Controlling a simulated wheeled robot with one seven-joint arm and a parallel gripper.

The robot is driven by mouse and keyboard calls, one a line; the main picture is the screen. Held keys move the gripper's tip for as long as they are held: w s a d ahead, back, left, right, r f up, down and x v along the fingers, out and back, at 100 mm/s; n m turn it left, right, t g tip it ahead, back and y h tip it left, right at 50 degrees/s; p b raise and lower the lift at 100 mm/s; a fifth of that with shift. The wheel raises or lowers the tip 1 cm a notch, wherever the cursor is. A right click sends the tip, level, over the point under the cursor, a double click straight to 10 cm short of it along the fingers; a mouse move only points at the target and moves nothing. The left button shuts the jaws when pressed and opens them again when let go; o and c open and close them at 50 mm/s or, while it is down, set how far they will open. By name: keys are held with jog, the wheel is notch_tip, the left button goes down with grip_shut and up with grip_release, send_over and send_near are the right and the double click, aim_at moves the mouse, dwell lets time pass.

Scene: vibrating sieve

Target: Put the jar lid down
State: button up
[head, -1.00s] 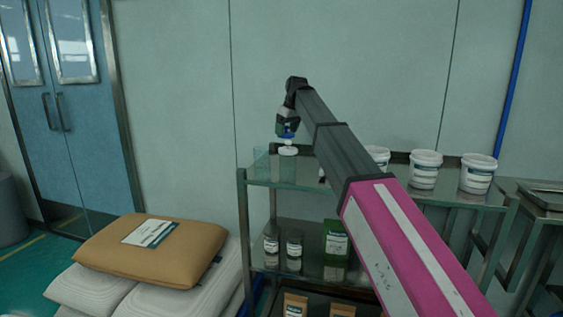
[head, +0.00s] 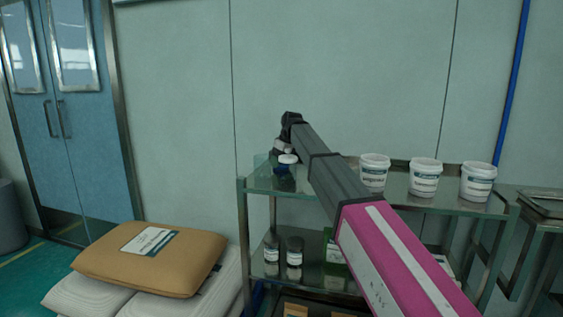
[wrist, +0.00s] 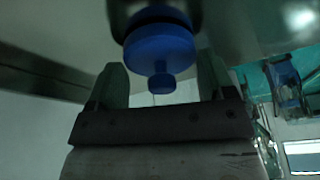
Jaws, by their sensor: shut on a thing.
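The jar lid (wrist: 158,48) is a blue disc with a small round knob, seen in the wrist view. Its knob lies between the two fingers of my gripper (wrist: 162,82), which is shut on it. In the head view my gripper (head: 286,147) hangs over the left end of the shelf top. A white disc with a small knob (head: 288,158) shows at its end, with a dark blue round shape (head: 285,170) just below it, close to the shelf. I cannot tell how these two are joined, or whether the lid touches the shelf.
The glass-topped shelf rack (head: 400,200) carries several white tubs, such as one at the right (head: 478,182). A clear greenish container (head: 262,166) stands beside my gripper. Dark jars (head: 294,251) stand on the lower shelf. Stacked sacks (head: 150,255) lie at the left.

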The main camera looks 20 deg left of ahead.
jog(key=shift+f, duration=0.2)
jog(key=o, duration=0.9)
jog(key=shift+o, duration=0.2)
jog(key=v, duration=1.2)
jog(key=shift+r, duration=0.15)
jog(key=shift+s, duration=0.1)
